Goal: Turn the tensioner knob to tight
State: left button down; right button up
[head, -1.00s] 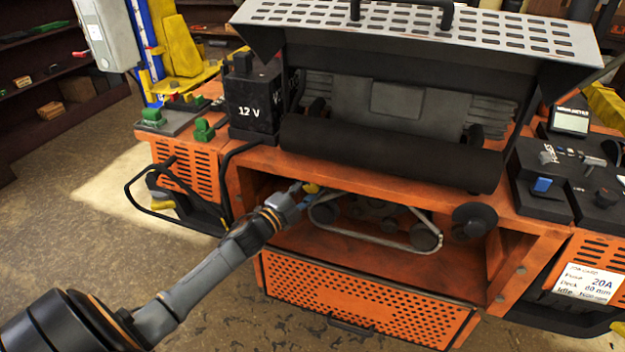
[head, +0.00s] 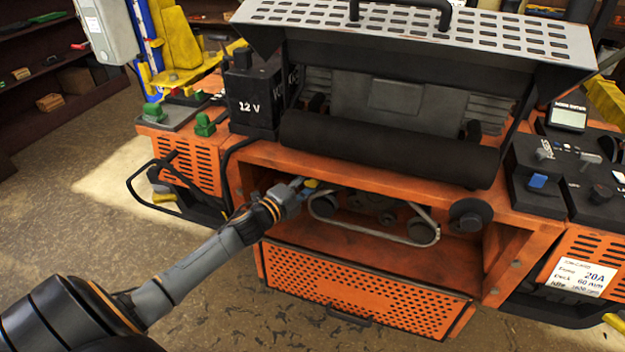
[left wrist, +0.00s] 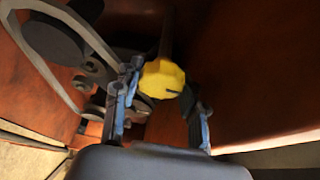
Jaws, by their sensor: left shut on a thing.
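The yellow tensioner knob (head: 312,184) sits at the upper left inside the orange mower's open front bay. My left gripper (head: 298,187) reaches in from the left and is at the knob. In the left wrist view, the lobed yellow knob (left wrist: 162,79) lies between the two fingers (left wrist: 160,112), which are shut on it. A short dark mark on its face points right. A pale belt (head: 437,232) loops around dark pulleys to the right of the knob. The knob's scale or end marks cannot be made out. My right gripper is not in view.
The bay's orange walls and top edge (head: 350,172) surround the gripper closely. A perforated orange panel (head: 360,285) hangs below. A black 12 V battery (head: 252,105) and a dark roller (head: 390,150) are above. A dark round wheel (head: 470,215) is at the right.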

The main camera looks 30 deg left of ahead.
pick_arm(q)
jog(key=c, duration=0.7)
grip_release()
jog(key=shift+c, duration=0.2)
jog(key=shift+s+f, duration=0.15)
jog(key=shift+s, duration=0.35)
jog(key=s+a, duration=0.1)
jog(key=s, duration=1)
jog(key=shift+a, duration=0.4)
